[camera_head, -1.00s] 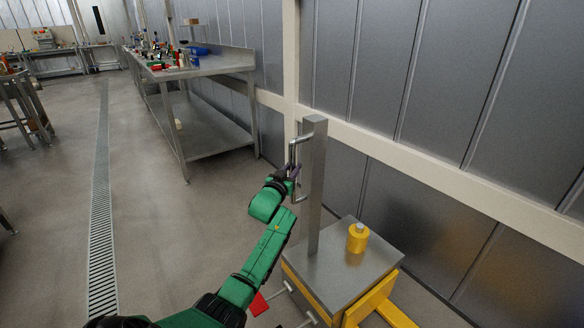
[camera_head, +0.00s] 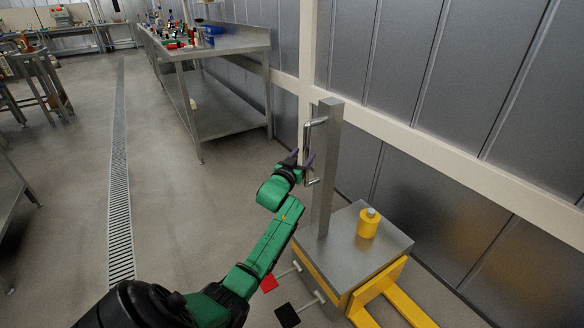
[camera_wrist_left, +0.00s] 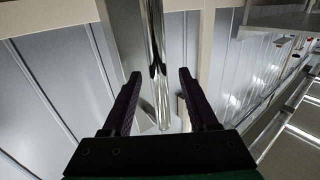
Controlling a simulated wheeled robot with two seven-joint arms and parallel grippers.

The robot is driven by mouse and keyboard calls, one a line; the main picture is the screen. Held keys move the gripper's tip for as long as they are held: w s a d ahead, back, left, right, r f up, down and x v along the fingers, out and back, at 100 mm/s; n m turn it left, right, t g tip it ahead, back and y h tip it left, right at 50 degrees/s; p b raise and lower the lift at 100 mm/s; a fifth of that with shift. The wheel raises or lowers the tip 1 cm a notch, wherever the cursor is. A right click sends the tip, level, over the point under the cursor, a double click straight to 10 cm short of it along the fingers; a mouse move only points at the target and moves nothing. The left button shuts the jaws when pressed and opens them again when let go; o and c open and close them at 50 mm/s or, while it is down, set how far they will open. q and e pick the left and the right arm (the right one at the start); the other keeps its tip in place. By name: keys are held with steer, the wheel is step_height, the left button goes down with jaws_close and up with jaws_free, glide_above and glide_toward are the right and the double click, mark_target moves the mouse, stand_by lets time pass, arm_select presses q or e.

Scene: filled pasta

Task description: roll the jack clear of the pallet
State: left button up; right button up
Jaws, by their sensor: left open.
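The jack has a grey box body (camera_head: 350,250) with yellow sides and yellow forks (camera_head: 408,302). A grey post (camera_head: 327,165) stands upright on it. A shiny handle (camera_head: 306,138) is fixed to the post's left side. My left gripper (camera_head: 301,160) is at the lower part of this handle. In the left wrist view the handle bar (camera_wrist_left: 157,60) runs between the two dark fingers of the open gripper (camera_wrist_left: 160,76), with gaps on both sides. No pallet can be made out. My right gripper is out of view.
A yellow cylinder (camera_head: 369,223) stands on the jack's body. A red pedal (camera_head: 269,283) and a black pedal (camera_head: 287,315) stick out low at its near side. A metal workbench (camera_head: 228,116) stands behind, along the panelled wall (camera_head: 440,130). The floor to the left is clear around the drain (camera_head: 119,200).

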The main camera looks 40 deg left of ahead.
arm_select(q)
steer(key=p+v, duration=0.1)
steer(key=v, duration=1.1)
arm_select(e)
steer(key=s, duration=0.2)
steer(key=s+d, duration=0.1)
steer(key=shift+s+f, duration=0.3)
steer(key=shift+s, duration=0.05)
arm_select(q)
steer(key=shift+f, duration=0.1)
